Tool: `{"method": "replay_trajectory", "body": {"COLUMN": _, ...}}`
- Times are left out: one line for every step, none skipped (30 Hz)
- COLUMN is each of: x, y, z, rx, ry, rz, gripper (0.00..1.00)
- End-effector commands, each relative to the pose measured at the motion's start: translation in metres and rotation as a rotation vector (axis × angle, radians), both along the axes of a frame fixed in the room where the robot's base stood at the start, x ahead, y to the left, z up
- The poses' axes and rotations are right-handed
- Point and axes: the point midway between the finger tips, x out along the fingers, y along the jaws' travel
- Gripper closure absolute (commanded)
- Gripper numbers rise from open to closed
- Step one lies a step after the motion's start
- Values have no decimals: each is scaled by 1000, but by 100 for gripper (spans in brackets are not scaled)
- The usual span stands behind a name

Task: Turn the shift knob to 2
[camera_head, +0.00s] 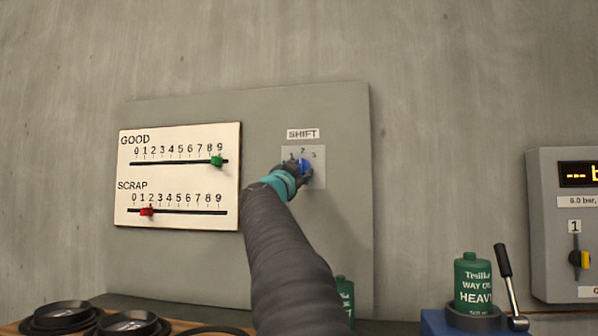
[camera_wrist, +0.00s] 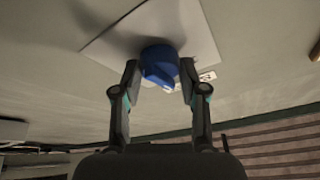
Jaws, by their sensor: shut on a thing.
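The blue shift knob (camera_head: 304,165) sits on a light square plate (camera_head: 318,180) under the SHIFT label (camera_head: 303,134). The numbers 1, 2 and 3 are printed in an arc above it. My gripper (camera_head: 298,168) reaches the knob from below and hides part of it. In the wrist view, the knob (camera_wrist: 159,66) lies between the two fingertips of my gripper (camera_wrist: 160,78), which are shut on it. The plate (camera_wrist: 185,25) shows behind it. I cannot tell exactly which number the knob points to.
Left of the knob is a white board (camera_head: 180,205) with a green GOOD slider (camera_head: 217,161) and a red SCRAP slider (camera_head: 147,211). A green oil can (camera_head: 473,282), a black-handled lever (camera_head: 504,262) and a grey control box (camera_head: 560,240) stand at the right. Black bowls (camera_head: 60,315) are at lower left.

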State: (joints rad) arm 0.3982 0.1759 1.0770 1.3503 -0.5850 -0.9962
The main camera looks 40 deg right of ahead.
Motion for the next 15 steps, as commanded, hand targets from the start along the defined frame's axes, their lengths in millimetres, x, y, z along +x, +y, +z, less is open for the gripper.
{"method": "replay_trajectory", "body": {"x": 1, "y": 0, "z": 0, "rx": 10, "ry": -12, "rz": 1, "gripper": 92}}
{"method": "replay_trajectory", "body": {"x": 1, "y": 0, "z": 0, "rx": 16, "ry": -18, "rz": 1, "gripper": 92}}
{"method": "replay_trajectory", "body": {"x": 1, "y": 0, "z": 0, "rx": 23, "ry": -25, "rz": 0, "gripper": 92}}
{"method": "replay_trajectory", "body": {"x": 1, "y": 0, "z": 0, "rx": 26, "ry": -29, "rz": 0, "gripper": 92}}
{"method": "replay_trajectory", "body": {"x": 1, "y": 0, "z": 0, "rx": 30, "ry": -33, "rz": 0, "gripper": 92}}
{"method": "replay_trajectory", "body": {"x": 1, "y": 0, "z": 0, "rx": 33, "ry": -37, "rz": 0, "gripper": 92}}
{"method": "replay_trajectory", "body": {"x": 1, "y": 0, "z": 0, "rx": 35, "ry": -39, "rz": 0, "gripper": 92}}
{"method": "replay_trajectory", "body": {"x": 1, "y": 0, "z": 0, "rx": 37, "ry": -42, "rz": 1, "gripper": 92}}
{"method": "replay_trajectory", "body": {"x": 1, "y": 0, "z": 0, "rx": 38, "ry": -43, "rz": 0, "gripper": 92}}
{"method": "replay_trajectory", "body": {"x": 1, "y": 0, "z": 0, "rx": 39, "ry": -44, "rz": 0, "gripper": 92}}
{"method": "replay_trajectory", "body": {"x": 1, "y": 0, "z": 0, "rx": 39, "ry": -45, "rz": 0, "gripper": 92}}
{"method": "replay_trajectory", "body": {"x": 1, "y": 0, "z": 0, "rx": 39, "ry": -45, "rz": 0, "gripper": 92}}
{"method": "replay_trajectory", "body": {"x": 1, "y": 0, "z": 0, "rx": 39, "ry": -45, "rz": 0, "gripper": 92}}
{"method": "replay_trajectory", "body": {"x": 1, "y": 0, "z": 0, "rx": 39, "ry": -45, "rz": 0, "gripper": 92}}
{"method": "replay_trajectory", "body": {"x": 1, "y": 0, "z": 0, "rx": 39, "ry": -45, "rz": 0, "gripper": 92}}
